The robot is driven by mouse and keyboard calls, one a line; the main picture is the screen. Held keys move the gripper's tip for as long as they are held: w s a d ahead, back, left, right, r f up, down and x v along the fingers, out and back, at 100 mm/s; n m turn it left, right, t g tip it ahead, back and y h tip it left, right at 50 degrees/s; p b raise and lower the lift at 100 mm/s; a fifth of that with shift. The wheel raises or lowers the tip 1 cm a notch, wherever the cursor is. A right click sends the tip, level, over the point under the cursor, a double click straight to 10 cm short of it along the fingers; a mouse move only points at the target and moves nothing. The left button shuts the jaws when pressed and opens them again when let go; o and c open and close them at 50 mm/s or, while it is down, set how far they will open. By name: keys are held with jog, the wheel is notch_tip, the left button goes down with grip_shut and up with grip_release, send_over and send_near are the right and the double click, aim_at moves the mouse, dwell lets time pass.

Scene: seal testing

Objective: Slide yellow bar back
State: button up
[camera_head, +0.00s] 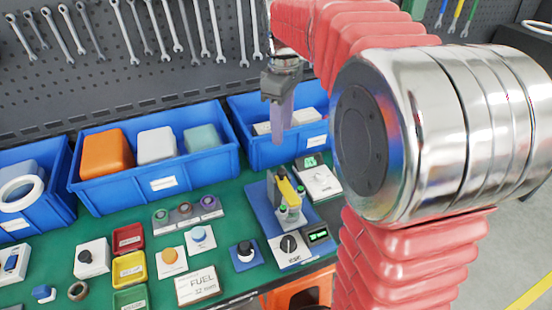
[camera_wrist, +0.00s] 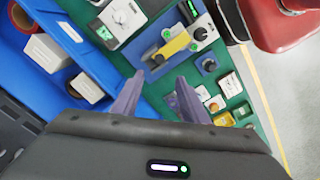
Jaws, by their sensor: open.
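The yellow bar (camera_head: 287,190) lies on a blue fixture (camera_head: 262,206) near the back of the green bench, with green-topped parts beside it. It also shows in the wrist view (camera_wrist: 168,52), just beyond my fingertips. My gripper (camera_head: 278,138) is open and empty, pointing down, above and behind the bar, in front of the right blue bin. In the wrist view my gripper (camera_wrist: 159,82) has its two purple fingers spread, apart from the bar. Part of the fixture beneath the bar is hidden.
A white device with a display (camera_head: 318,180) stands right of the fixture, and a dial with a display box (camera_head: 290,246) stands in front. Blue bins (camera_head: 160,185) line the back. A blue knob block (camera_head: 246,254) and colored trays (camera_head: 130,268) stand left.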

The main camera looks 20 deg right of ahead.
aim_at(281, 171)
jog(key=shift+w, duration=0.1)
dwell(0.3)
notch_tip(281, 171, down, 14)
jog(key=shift+r, duration=0.1)
dwell(0.6)
jog(key=shift+c, duration=0.4)
grip_shut()
